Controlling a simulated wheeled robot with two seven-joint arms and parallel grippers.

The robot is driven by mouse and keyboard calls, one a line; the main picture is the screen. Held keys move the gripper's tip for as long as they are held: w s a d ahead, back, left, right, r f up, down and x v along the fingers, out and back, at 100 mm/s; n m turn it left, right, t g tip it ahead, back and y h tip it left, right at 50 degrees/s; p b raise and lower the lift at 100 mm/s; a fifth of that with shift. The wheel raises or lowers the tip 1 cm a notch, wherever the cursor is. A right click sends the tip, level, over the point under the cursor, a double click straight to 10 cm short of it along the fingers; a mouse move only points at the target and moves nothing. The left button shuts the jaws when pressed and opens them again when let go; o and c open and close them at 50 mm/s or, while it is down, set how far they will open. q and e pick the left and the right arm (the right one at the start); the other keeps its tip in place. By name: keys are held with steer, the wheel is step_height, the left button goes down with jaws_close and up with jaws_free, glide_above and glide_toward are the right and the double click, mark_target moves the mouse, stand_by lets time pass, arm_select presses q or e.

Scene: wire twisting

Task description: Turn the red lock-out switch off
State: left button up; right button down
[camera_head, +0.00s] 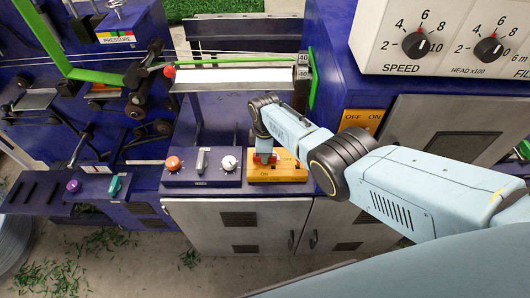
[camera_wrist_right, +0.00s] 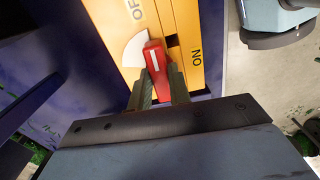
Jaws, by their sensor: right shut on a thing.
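The red lock-out switch (camera_wrist_right: 156,65) sits on a yellow panel (camera_wrist_right: 188,30) marked OFF and ON in the right wrist view. My right gripper (camera_wrist_right: 160,86) is shut on the switch's red handle, one finger on each side. In the head view, the yellow box (camera_head: 290,171) stands on the purple machine's ledge, and a bit of the red switch (camera_head: 272,158) shows beneath my right gripper (camera_head: 265,157). The wrist hides part of the switch there. My left gripper is not in view.
Left of the yellow box is a control panel with an orange knob (camera_head: 173,163), a lever (camera_head: 202,160) and a white knob (camera_head: 229,163). Grey cabinet doors (camera_head: 238,222) are below. A white dial panel (camera_head: 440,40) stands at the upper right.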

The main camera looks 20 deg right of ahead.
steer(key=shift+n, duration=0.4)
steer(key=c, duration=1.3)
jaws_free()
step_height(320, 180, up, 7)
steer(key=p, duration=0.4)
steer(key=shift+f, duration=0.15)
step_height(320, 180, up, 7)
steer(key=p, duration=0.1)
steer(key=shift+f+p, duration=0.15)
steer(key=shift+p, duration=0.25)
